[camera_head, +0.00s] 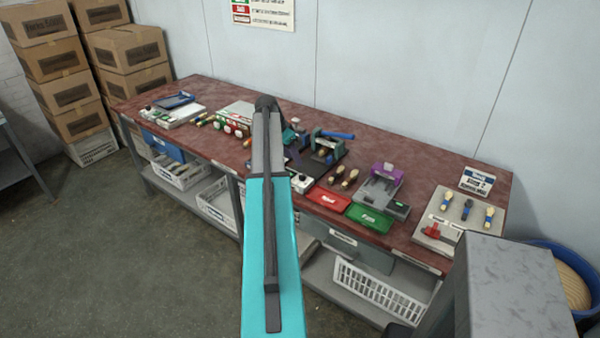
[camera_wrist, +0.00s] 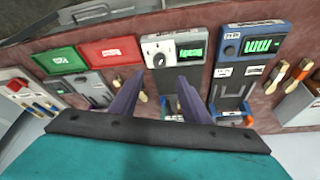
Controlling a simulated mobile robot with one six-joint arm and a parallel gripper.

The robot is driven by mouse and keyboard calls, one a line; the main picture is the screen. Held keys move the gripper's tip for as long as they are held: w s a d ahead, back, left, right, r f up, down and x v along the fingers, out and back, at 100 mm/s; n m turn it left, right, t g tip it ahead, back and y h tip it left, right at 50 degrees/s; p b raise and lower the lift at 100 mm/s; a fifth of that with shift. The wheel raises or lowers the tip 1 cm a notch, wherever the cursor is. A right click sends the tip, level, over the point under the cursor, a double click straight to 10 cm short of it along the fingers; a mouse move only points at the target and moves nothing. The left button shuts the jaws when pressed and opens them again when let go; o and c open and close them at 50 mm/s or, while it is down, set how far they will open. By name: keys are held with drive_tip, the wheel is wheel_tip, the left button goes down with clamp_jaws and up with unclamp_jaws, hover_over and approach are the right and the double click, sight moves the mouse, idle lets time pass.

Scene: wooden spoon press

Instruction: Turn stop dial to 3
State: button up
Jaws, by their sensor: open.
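In the wrist view, a light grey box (camera_wrist: 185,41) with a green display carries a dark round stop dial (camera_wrist: 159,58) on a white plate. The dial's setting and numbers are too small to read. My gripper (camera_wrist: 156,88) is open and empty, with its two fingers apart just below the dial in the picture, not around it. I cannot tell how far above the box the fingertips are. In the head view, the box (camera_head: 301,184) shows just right of my arm, which hides most of my gripper.
A blue unit (camera_wrist: 258,42) with its own display stands right of the dial box in the wrist view. Red (camera_wrist: 113,51) and green (camera_wrist: 61,61) trays lie left of it. Wooden-handled tools lie between. In the head view, a purple-topped fixture (camera_head: 385,172) stands farther right.

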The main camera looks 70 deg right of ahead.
sight(302, 174)
drive_tip(key=shift+p+x, duration=1.5)
drive_tip(key=shift+x, duration=3.8)
drive_tip(key=shift+a, duration=0.15)
